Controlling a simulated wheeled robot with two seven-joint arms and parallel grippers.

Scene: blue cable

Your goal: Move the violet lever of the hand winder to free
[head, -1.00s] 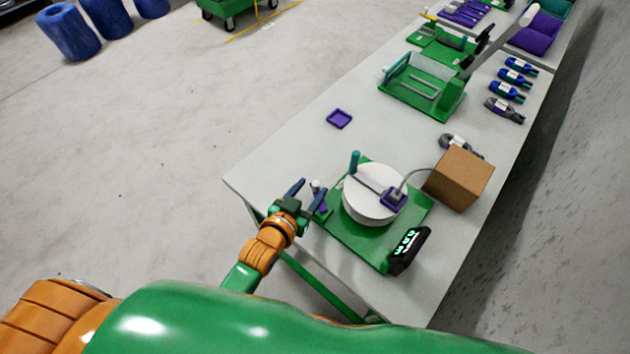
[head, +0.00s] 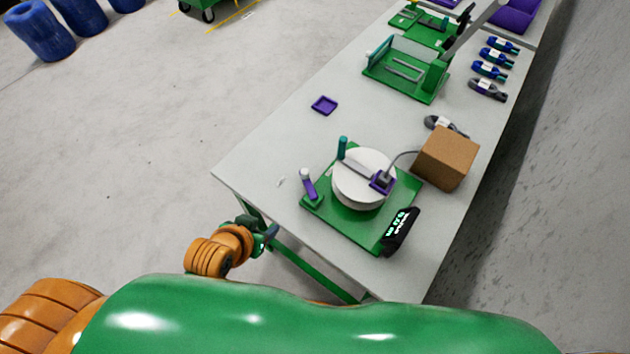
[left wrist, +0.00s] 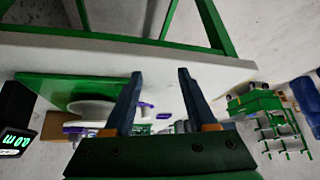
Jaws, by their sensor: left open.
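The hand winder has a green base (head: 340,222), a round white drum (head: 352,190) and a teal crank handle (head: 342,147). Its violet lever (head: 309,187) with a pale tip stands nearly upright at the base's left corner, leaning slightly left. My left gripper (head: 271,236) is open and empty, off the table's near left edge, apart from the lever. In the left wrist view its two blue fingers (left wrist: 158,98) are spread, with the green base (left wrist: 60,88) and drum beyond on the left. My right gripper is not in view.
A brown box (head: 447,158) stands right of the winder, with a grey cable leading toward it. A black display (head: 399,231) sits on the base's front corner. A violet tray (head: 324,105) and a green fixture (head: 405,70) lie farther back. The table's left edge is clear.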

